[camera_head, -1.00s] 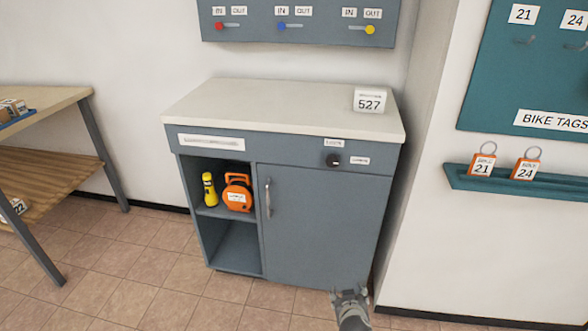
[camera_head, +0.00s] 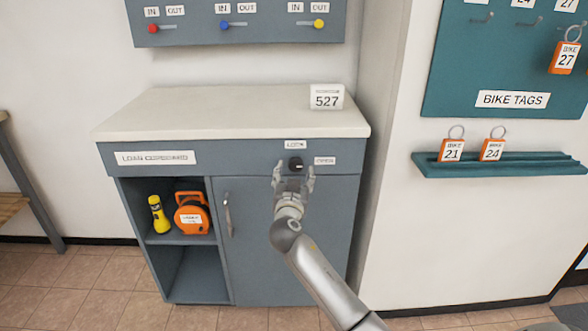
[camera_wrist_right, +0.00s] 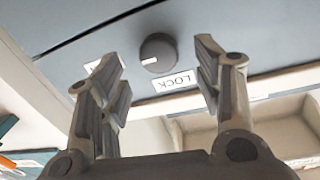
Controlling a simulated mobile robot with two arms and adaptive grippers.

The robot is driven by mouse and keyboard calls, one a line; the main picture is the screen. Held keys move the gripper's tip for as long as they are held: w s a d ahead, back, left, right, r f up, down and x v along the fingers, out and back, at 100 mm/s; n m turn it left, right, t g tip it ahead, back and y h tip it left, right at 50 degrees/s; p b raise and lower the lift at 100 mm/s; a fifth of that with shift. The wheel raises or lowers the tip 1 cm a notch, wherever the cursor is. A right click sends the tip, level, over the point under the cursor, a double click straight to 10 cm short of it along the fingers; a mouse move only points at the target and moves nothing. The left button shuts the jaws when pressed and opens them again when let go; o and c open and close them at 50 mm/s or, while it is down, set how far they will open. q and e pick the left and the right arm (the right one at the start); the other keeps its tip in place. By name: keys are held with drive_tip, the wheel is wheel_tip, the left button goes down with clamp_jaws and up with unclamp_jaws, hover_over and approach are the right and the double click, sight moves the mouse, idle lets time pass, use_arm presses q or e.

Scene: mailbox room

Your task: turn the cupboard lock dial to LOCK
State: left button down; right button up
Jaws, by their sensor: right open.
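The cupboard lock dial (camera_head: 296,164) is a small round black knob with a white pointer mark, on the front of the grey loan cupboard (camera_head: 285,235). A LOCK label (camera_head: 295,145) is above it and an OPEN label (camera_head: 325,161) is to its right. In the head view the pointer mark faces right, towards OPEN. My right gripper (camera_head: 293,178) is open just below and in front of the dial. In the right wrist view the dial (camera_wrist_right: 158,53) shows beyond and between the open fingertips, apart from them. My left gripper is not in view.
A 527 block (camera_head: 327,97) stands on the cupboard top. A yellow torch (camera_head: 159,214) and an orange case (camera_head: 193,213) sit on the open shelf at left. A wall (camera_head: 395,230) rises close on the right.

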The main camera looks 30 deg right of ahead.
sight(295, 166)
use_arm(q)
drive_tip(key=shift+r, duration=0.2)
use_arm(e)
drive_tip(key=shift+x, duration=1.9)
drive_tip(key=c, duration=1)
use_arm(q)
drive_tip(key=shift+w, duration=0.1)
